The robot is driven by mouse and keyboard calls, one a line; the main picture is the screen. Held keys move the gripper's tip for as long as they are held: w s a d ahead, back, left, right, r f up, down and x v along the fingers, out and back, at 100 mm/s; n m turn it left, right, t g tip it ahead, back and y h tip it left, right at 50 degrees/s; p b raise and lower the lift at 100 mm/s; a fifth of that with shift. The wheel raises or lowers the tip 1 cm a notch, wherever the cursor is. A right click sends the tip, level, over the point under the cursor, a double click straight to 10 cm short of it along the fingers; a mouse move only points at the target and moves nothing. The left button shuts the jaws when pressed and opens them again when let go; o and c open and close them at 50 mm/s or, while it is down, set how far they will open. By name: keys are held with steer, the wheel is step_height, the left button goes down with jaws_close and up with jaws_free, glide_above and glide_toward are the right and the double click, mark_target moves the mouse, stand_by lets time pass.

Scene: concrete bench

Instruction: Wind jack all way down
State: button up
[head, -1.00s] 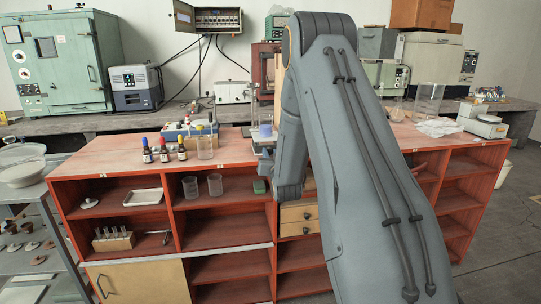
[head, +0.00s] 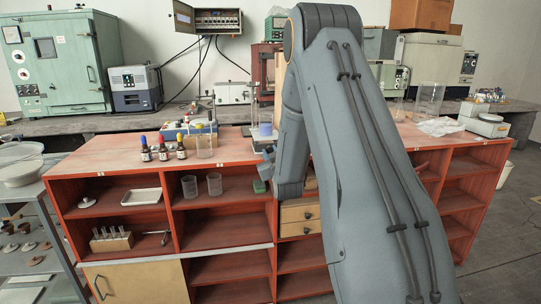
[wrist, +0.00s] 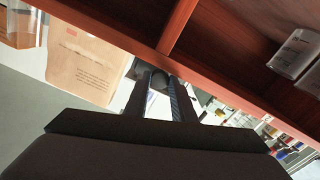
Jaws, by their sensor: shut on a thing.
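The jack (head: 262,136) stands near the front edge of the red bench top, mostly hidden behind my arm in the head view. A clear beaker with blue-violet contents (head: 265,129) shows just above it. My gripper (head: 264,151) is at the bench edge in front of the jack, partly hidden by my own wrist. In the wrist view, my gripper's two dark fingers (wrist: 160,100) are closed around a small dark rounded piece (wrist: 160,80), which looks like the jack's knob. The jack's plates and height cannot be made out.
Dropper bottles (head: 163,148) and an empty beaker (head: 204,146) stand left of the jack. A crumpled white sheet (head: 440,126) lies to the right.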

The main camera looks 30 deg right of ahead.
steer(key=shift+n, duration=0.4)
steer(key=o, duration=1.1)
steer(key=shift+c, duration=0.2)
steer(key=shift+s, duration=0.1)
steer(key=v, duration=0.7)
steer(key=shift+s+a+b, duration=0.2)
steer(key=shift+s+b, duration=0.1)
steer(key=shift+b, duration=0.15)
